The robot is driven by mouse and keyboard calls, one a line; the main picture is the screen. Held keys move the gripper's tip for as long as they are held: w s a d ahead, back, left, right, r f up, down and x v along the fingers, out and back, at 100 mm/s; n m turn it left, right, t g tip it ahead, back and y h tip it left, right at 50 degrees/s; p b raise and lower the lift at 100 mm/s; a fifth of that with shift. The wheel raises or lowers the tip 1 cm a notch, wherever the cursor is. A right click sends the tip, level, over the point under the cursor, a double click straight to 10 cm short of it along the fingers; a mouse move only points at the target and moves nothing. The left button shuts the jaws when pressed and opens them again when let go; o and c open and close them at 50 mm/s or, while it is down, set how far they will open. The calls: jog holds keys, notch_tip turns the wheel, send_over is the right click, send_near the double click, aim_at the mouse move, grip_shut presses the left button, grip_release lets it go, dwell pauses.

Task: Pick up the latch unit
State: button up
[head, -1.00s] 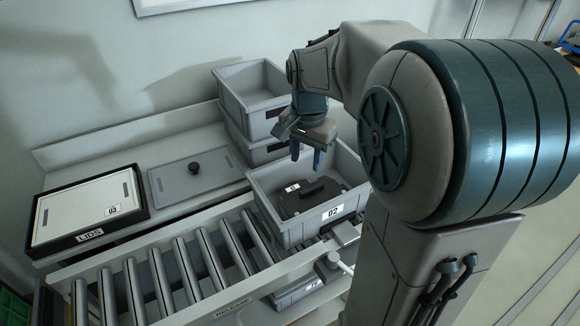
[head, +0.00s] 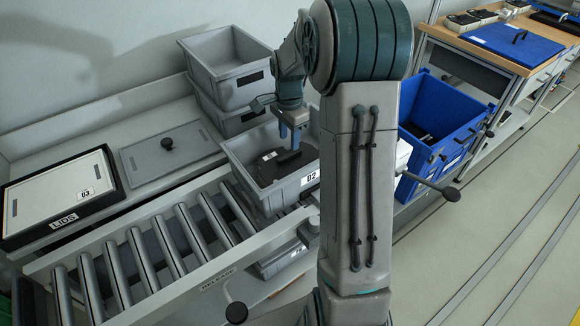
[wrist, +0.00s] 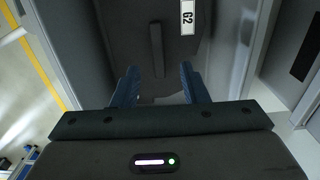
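A dark, flat-topped unit with a raised bar handle, seemingly the latch unit (head: 268,168), lies in the grey bin (head: 290,194) labelled 02 on the roller line. In the wrist view the dark unit (wrist: 128,38) fills the upper middle, with its narrow bar running up the picture and a white label near the top. My gripper (head: 290,141) points down over the bin, with its blue fingers above the unit's right part. In the wrist view my gripper (wrist: 158,73) is open, its fingers apart on either side of the bar's near end, with nothing held between them.
Stacked grey bins (head: 228,85) stand behind. A grey lid with a black knob (head: 172,160) and a framed LIDS tray (head: 62,224) lie left. Rollers (head: 150,255) in front are empty. A blue crate (head: 425,160) stands right, beyond my arm.

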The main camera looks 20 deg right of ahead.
aim_at(288, 155)
notch_tip(288, 155, down, 6)
jog(key=shift+s+a+r+p, duration=0.15)
jog(key=shift+r+p, duration=0.05)
jog(key=shift+p, duration=0.1)
grip_shut()
